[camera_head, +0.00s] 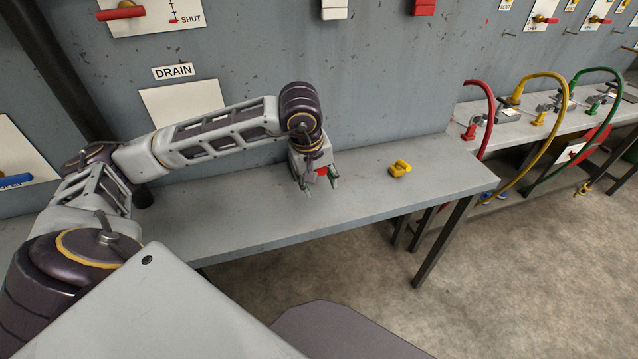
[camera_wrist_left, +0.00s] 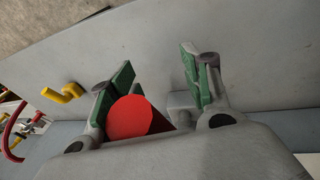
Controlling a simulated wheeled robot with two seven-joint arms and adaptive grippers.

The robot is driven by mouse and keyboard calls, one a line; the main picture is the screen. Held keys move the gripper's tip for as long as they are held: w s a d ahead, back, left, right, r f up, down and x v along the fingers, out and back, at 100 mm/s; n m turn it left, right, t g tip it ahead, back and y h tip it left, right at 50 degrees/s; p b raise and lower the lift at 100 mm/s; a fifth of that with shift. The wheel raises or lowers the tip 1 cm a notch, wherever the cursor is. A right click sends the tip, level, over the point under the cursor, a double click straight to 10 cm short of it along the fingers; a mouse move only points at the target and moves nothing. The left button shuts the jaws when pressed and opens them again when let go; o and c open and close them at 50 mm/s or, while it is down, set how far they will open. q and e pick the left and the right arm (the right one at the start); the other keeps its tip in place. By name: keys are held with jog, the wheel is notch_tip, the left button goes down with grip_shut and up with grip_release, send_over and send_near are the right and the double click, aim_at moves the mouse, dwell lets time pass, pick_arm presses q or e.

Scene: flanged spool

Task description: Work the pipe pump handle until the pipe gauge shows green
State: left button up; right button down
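My left gripper (camera_head: 318,186) is over the grey bench top, fingers pointing down. In the left wrist view its green-padded fingers (camera_wrist_left: 157,80) stand wide apart. A red rounded part (camera_wrist_left: 132,117) shows between the fingers, close to the left finger in that view. It also shows as a small red patch (camera_head: 322,171) beside the gripper in the head view. I cannot tell whether it touches a finger or what it belongs to. I cannot make out a pump handle or pipe gauge. My right gripper is out of view.
A yellow bent piece (camera_head: 400,168) lies on the bench (camera_head: 240,218), right of the gripper. Red, yellow and green hoses (camera_head: 545,130) arch over a second bench at right.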

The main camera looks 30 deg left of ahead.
pick_arm(q)
jog(key=v, duration=1)
jog(key=shift+s+r, duration=0.1)
jog(key=shift+r, duration=0.05)
